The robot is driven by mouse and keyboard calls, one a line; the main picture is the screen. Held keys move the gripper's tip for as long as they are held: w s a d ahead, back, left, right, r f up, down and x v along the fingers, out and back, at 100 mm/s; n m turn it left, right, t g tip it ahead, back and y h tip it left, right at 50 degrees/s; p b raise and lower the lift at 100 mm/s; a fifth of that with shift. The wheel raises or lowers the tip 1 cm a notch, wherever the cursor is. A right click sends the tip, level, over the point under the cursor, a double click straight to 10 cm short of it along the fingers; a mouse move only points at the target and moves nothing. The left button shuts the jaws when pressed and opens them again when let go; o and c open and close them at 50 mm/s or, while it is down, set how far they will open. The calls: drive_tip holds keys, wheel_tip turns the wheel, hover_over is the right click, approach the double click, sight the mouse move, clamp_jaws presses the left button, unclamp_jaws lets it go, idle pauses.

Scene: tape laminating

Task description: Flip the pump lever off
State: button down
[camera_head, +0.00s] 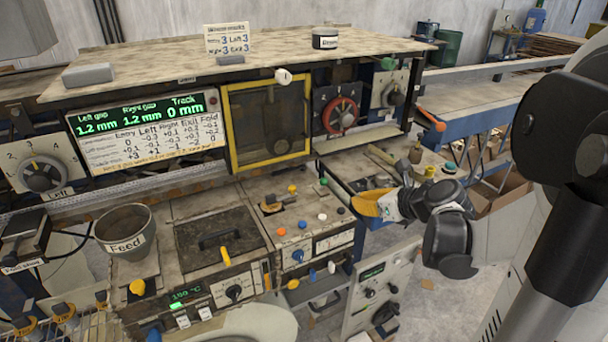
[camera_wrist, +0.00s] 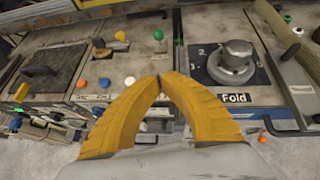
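I cannot read a pump label on any lever. A small yellow-tipped lever (camera_head: 270,199) stands on a dark plate on the middle panel. It also shows in the wrist view (camera_wrist: 98,42), left of my fingers. My gripper (camera_head: 362,204) is right of the middle panel, in front of the machine. In the wrist view the yellow fingers (camera_wrist: 160,77) meet at their tips with nothing visible between them.
The Fold dial (camera_wrist: 233,62) is just right of my fingers. The Feed cup (camera_head: 125,231) stands at the left. Several coloured buttons (camera_wrist: 104,83) cover the middle panel. A yellow-framed window (camera_head: 268,120) and red wheel (camera_head: 340,114) are behind. Open floor lies at the right front.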

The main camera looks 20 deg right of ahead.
sight(323, 185)
drive_tip(key=b+x, duration=0.3)
drive_tip(key=x, duration=0.7)
drive_tip(key=shift+a+f, duration=0.1)
drive_tip(key=shift+f, duration=0.05)
drive_tip(key=shift+w+a+r, duration=0.1)
drive_tip(key=shift+w+r, duration=0.05)
drive_tip(key=shift+w, duration=0.4)
drive_tip(key=shift+w+a+r, duration=0.1)
drive_tip(key=shift+w+r, duration=0.05)
drive_tip(key=shift+w, duration=0.45)
drive_tip(key=shift+w+a+r, duration=0.15)
drive_tip(key=shift+w+r, duration=0.1)
drive_tip(key=shift+w, duration=0.45)
drive_tip(key=shift+r, duration=0.1)
drive_tip(key=shift+r, duration=0.1)
drive_tip(key=shift+w+g+p, duration=0.1)
drive_tip(key=shift+g+p, duration=0.2)
